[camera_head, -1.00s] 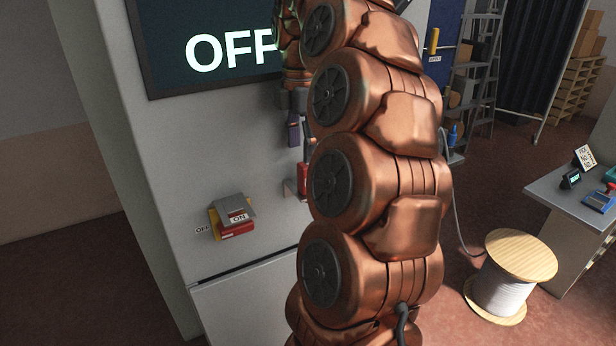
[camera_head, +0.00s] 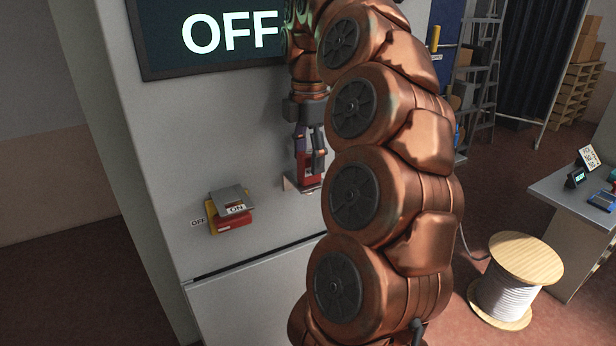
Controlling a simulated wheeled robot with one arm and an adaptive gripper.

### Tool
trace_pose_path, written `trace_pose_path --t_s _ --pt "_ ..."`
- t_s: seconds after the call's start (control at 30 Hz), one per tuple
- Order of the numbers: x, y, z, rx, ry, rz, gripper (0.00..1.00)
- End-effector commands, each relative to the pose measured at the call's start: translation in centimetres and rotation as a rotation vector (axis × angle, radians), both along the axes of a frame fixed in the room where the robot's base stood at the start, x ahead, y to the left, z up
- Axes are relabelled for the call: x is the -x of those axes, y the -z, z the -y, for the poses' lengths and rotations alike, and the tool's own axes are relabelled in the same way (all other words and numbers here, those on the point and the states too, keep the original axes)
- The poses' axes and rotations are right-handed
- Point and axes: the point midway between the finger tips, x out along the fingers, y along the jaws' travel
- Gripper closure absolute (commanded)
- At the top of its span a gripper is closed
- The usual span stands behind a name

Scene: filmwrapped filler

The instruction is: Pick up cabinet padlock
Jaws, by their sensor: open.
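The red padlock (camera_head: 308,180) is at the front of the grey cabinet, on a small metal bracket (camera_head: 291,186), just left of my arm's thick copper links. My gripper (camera_head: 310,165) points down at the padlock from above. Its two dark fingers are open, one to the left and one to the right of the padlock's upper part. I cannot tell whether the fingers touch it. The shackle is hidden by the fingers, and part of the right side is close behind my arm.
A red and yellow switch (camera_head: 233,220) with a grey flap and an ON label sits left of the padlock. An OFF screen (camera_head: 210,45) is above. A cable spool (camera_head: 515,275) and a desk (camera_head: 565,195) stand at the right.

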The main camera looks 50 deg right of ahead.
Motion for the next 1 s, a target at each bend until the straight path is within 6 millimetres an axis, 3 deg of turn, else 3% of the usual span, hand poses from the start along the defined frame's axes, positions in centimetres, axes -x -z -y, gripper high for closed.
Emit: trace_pose_path --t_s 0.3,0.57,1.0 --pt "0.1 2.2 -0.1 0.0 -0.001 -0.002 0.4" --pt "0.0 2.5 -0.1 0.0 -0.001 -0.002 0.4" --pt "0.0 2.5 -0.1 0.001 -0.001 -0.001 0.84"
